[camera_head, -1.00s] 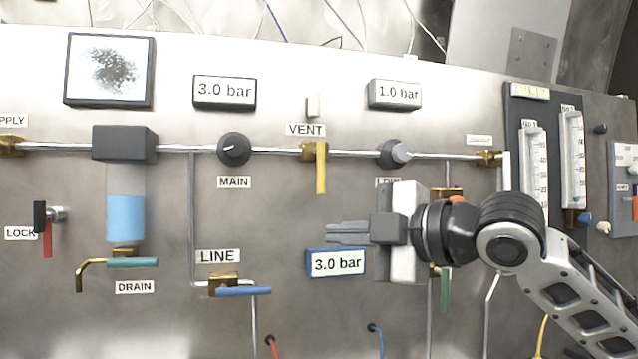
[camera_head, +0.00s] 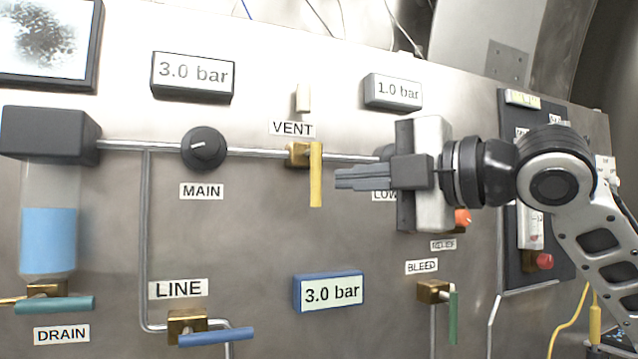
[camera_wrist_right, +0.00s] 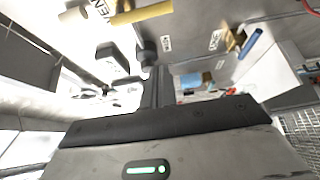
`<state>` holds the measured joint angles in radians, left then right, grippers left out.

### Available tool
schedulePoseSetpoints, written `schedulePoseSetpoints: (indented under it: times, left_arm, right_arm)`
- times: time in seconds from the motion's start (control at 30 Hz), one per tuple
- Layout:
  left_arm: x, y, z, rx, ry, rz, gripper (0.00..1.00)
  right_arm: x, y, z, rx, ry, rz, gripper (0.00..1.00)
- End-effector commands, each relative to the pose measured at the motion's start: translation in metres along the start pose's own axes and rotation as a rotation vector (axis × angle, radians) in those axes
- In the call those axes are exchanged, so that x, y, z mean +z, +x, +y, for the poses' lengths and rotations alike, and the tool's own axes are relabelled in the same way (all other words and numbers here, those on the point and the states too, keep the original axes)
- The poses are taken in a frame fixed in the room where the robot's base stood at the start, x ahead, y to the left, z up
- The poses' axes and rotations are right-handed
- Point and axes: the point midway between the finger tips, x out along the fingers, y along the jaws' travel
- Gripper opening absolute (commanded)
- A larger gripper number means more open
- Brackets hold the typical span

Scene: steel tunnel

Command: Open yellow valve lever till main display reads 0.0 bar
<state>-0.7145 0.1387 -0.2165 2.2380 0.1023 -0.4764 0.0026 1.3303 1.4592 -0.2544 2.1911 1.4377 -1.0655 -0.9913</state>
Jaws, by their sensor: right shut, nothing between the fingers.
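The yellow valve lever (camera_head: 316,175) hangs straight down from its brass valve (camera_head: 298,153) under the VENT label (camera_head: 292,129). It also shows at the top of the right wrist view (camera_wrist_right: 143,14). The main display (camera_head: 193,76), upper left of the lever, reads 3.0 bar. My right gripper (camera_head: 350,178) is shut and empty, its fingers pointing left, just right of the lever in the head view. A small gap shows between fingertips and lever. My left gripper is not in view.
The MAIN knob (camera_head: 204,149) sits left on the same pipe. A grey display (camera_head: 393,92) reads 1.0 bar and a blue-framed one (camera_head: 330,292) reads 3.0 bar. Below are the blue LINE lever (camera_head: 217,337) and a green BLEED lever (camera_head: 453,317). My right gripper partly hides the LOW label (camera_head: 384,195).

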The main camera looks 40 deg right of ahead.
Motion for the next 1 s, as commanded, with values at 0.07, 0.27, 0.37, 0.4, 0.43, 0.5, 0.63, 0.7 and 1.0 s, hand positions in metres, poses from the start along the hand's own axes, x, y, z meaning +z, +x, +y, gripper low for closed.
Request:
schedulePoseSetpoints:
  times: [0.07,0.27,0.37,0.4,0.43,0.5,0.63,0.7,1.0]
  left_arm:
    - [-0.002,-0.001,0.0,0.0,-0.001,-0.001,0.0]
    - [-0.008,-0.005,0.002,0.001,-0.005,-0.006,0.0]
    - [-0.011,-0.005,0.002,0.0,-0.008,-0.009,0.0]
    - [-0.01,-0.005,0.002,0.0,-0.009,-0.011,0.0]
    - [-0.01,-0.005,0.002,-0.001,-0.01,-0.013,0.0]
    - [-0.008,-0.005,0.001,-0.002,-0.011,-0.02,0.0]
    - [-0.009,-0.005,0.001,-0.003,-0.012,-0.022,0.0]
    - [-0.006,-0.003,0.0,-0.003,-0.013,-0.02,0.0]
    - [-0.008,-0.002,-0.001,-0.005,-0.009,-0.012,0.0]
  right_arm:
    - [0.0,0.005,0.001,-0.001,0.002,0.003,0.0]
    - [-0.001,0.036,0.003,-0.002,0.005,0.007,0.0]
    - [-0.002,0.056,0.003,-0.001,0.004,0.007,0.0]
    - [-0.001,0.064,0.002,0.0,0.005,0.006,0.0]
    - [-0.001,0.07,0.002,0.0,0.005,0.006,0.0]
    - [-0.001,0.083,0.002,0.0,0.004,0.004,0.0]
    - [-0.001,0.103,0.001,-0.001,0.002,0.003,0.0]
    - [0.013,0.096,-0.002,-0.002,0.002,-0.006,0.0]
    - [0.036,0.087,-0.001,-0.001,0.001,0.001,0.0]
